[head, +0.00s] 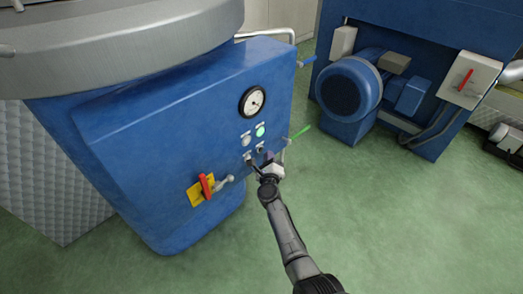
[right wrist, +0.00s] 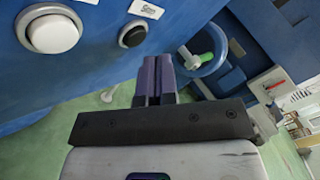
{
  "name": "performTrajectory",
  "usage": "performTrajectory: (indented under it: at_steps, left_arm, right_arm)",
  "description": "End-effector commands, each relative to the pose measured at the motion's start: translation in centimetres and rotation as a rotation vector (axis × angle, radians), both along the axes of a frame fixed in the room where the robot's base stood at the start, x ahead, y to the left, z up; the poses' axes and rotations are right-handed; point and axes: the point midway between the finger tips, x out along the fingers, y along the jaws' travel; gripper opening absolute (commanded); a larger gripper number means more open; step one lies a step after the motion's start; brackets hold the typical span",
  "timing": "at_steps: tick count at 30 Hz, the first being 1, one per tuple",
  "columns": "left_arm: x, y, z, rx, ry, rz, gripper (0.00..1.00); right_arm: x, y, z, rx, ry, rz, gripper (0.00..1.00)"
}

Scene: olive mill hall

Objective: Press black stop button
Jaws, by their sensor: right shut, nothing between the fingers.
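The black button (right wrist: 133,35) is a small round knob in a pale ring on the blue machine panel, with a white label (right wrist: 145,8) above it that I cannot read surely. It also shows small in the head view (head: 260,149). My right gripper (head: 268,166) is in front of the panel, just below the buttons. In the right wrist view its purple fingers (right wrist: 155,80) are shut together and empty, below and right of the black button. I see no clear contact with it. My left gripper is not in view.
A larger white button (right wrist: 52,33) is left of the black one. The panel also has a gauge (head: 253,101), a lit green lamp (head: 260,131) and a red handle (head: 206,186) on a yellow plate. A green-handled lever (head: 299,132) sticks out at the panel's right edge.

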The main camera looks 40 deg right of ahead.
Motion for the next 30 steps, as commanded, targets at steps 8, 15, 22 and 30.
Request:
performTrajectory:
  at_steps: [8, 15, 22, 30]
  left_arm:
    - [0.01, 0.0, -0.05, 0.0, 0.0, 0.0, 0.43]
    - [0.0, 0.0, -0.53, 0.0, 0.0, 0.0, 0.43]
    - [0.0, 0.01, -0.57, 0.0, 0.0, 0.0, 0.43]
    - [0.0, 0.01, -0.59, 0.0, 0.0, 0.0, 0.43]
  right_arm:
    - [0.04, 0.0, -0.01, 0.0, 0.0, 0.0, 0.0]
    - [0.63, 0.11, -0.08, 0.001, -0.001, 0.0, 0.0]
    - [0.84, 0.15, 0.0, 0.0, 0.0, 0.0, 0.0]
    - [0.87, 0.16, -0.01, 0.0, 0.0, 0.0, 0.0]
